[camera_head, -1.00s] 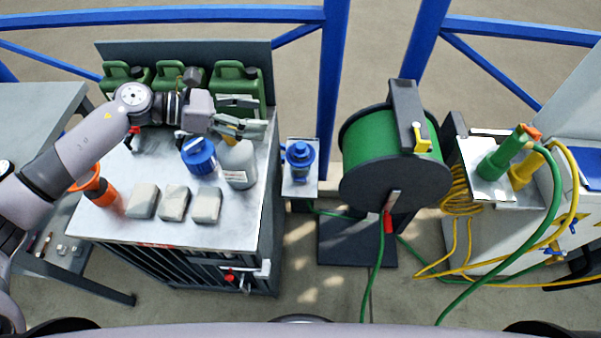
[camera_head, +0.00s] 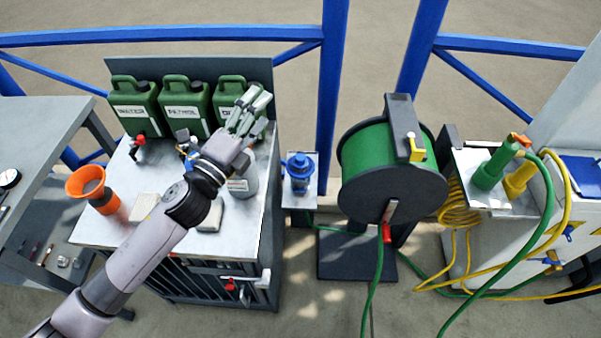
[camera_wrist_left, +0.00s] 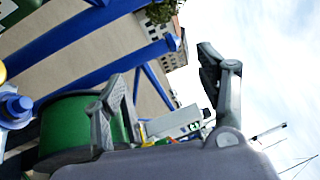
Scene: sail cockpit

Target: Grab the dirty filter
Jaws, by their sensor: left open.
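My left gripper (camera_head: 252,108) is open and empty, raised above the back right of the metal bench, in front of the right green canister. In the left wrist view its two fingers stand wide apart (camera_wrist_left: 165,95) with nothing between them. A grey cylinder with a label (camera_head: 243,182) stands on the bench, partly hidden by my wrist. A blue filter housing (camera_head: 299,168) stands on a small plate right of the bench; it also shows at the left of the left wrist view (camera_wrist_left: 14,108). I cannot tell which item is the dirty filter. My right gripper is not in view.
Several green canisters (camera_head: 135,108) line the bench back. An orange funnel-topped container (camera_head: 96,190) and grey blocks (camera_head: 210,216) sit on the bench (camera_head: 240,240). A green hose reel (camera_head: 378,160) and blue rails (camera_head: 335,90) stand to the right and behind.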

